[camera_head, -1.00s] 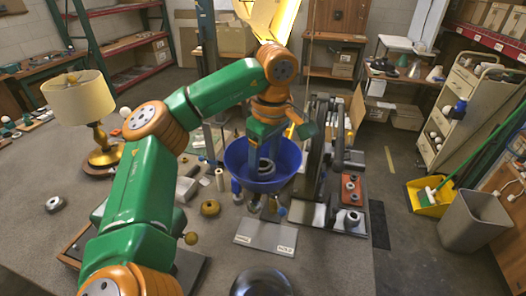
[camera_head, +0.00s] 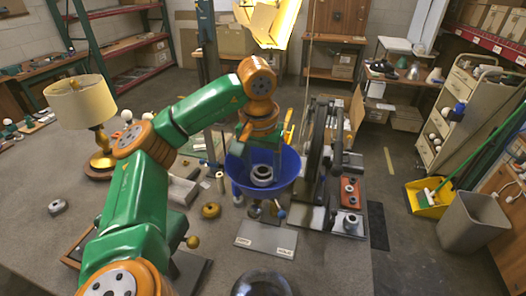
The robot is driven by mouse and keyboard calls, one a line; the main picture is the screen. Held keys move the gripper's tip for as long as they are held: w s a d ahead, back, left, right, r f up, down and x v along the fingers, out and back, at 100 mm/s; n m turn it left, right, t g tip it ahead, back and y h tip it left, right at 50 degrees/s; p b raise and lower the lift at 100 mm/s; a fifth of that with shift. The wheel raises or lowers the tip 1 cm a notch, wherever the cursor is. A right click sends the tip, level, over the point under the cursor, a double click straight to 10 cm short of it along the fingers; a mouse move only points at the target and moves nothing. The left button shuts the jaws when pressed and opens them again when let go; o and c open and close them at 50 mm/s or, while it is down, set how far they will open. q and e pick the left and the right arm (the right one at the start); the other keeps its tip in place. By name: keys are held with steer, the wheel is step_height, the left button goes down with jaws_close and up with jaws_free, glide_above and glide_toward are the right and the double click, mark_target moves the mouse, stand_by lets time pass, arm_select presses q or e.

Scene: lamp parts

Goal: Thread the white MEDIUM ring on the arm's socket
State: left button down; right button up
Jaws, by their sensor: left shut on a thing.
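A blue bowl-shaped shade (camera_head: 234,175) stands open side up near the table's middle. A pale ring (camera_head: 262,175) shows inside it; whether it is around the socket or just above it I cannot tell. My left gripper (camera_head: 261,152) comes down over the shade from behind, shut, with the ring just below its fingers. The fingertips' contact with the ring is hard to make out. The socket is hidden in the shade. My right gripper is not in view.
A labelled grey plate (camera_head: 266,238) lies in front of the shade. A brass ring (camera_head: 211,210) and a grey ring (camera_head: 57,207) lie on the table.

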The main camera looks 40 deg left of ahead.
arm_select(q)
steer(key=shift+s+f, duration=0.1)
steer(key=shift+f, duration=0.05)
steer(key=m, duration=0.6)
steer(key=shift+a+m+h, duration=0.1)
steer(key=shift+m+h, duration=0.3)
steer(key=shift+c, duration=2.3)
jaws_free()
steer(key=shift+o, duration=1.2)
steer(key=shift+w+a+f, duration=0.1)
steer(key=shift+w+a, duration=0.1)
steer(key=shift+w, duration=0.05)
